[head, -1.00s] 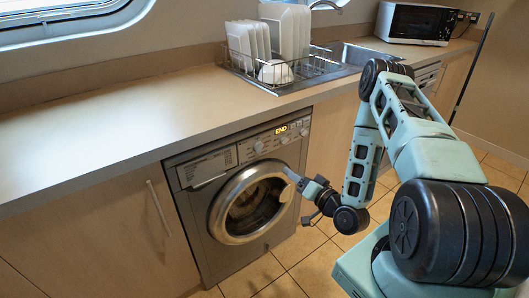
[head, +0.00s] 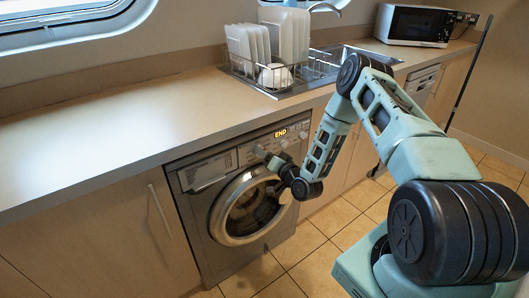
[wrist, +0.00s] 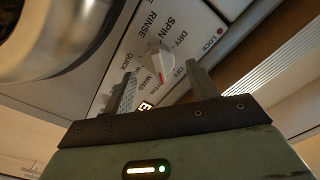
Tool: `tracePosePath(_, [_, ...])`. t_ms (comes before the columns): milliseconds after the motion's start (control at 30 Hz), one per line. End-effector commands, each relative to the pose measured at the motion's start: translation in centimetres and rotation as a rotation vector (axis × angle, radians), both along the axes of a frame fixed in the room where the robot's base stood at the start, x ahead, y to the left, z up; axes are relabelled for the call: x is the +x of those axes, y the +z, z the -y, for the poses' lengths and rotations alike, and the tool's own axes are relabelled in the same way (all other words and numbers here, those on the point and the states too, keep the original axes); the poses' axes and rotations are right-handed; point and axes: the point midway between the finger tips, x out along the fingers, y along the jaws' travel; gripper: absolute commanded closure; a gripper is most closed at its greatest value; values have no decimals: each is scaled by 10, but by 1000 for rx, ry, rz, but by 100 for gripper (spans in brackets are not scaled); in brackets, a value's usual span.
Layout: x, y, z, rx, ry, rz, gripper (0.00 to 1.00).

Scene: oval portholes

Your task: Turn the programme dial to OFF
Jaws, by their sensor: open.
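The programme dial (wrist: 160,60) is a pale round knob with a raised grip and a red mark, on the washing machine's front panel (head: 222,164). In the wrist view its red mark is on the side towards my gripper, between the MIXED and OFF (wrist: 180,73) labels. RINSE, SPIN and DRY are printed on its far side. My gripper (wrist: 161,68) is open, with one finger on each side of the dial; I cannot tell whether they touch it. In the head view my gripper (head: 263,154) is at the panel and covers the dial.
The lit display (head: 281,133) reads END. The round door (head: 222,220) is shut below the panel. The worktop (head: 120,125) overhangs the machine, with a dish rack (head: 240,68) and microwave (head: 415,25) on it. The tiled floor in front is clear.

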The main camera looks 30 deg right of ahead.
Motion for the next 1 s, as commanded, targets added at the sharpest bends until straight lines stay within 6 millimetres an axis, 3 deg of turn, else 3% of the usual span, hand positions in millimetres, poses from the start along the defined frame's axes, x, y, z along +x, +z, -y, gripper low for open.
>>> tracePosePath(433, [11,0,0,2,0,0,42])
tracePosePath(600, [11,0,0,1,0,0,86])
tracePosePath(1000, [11,0,-1,-60,1,3,86])
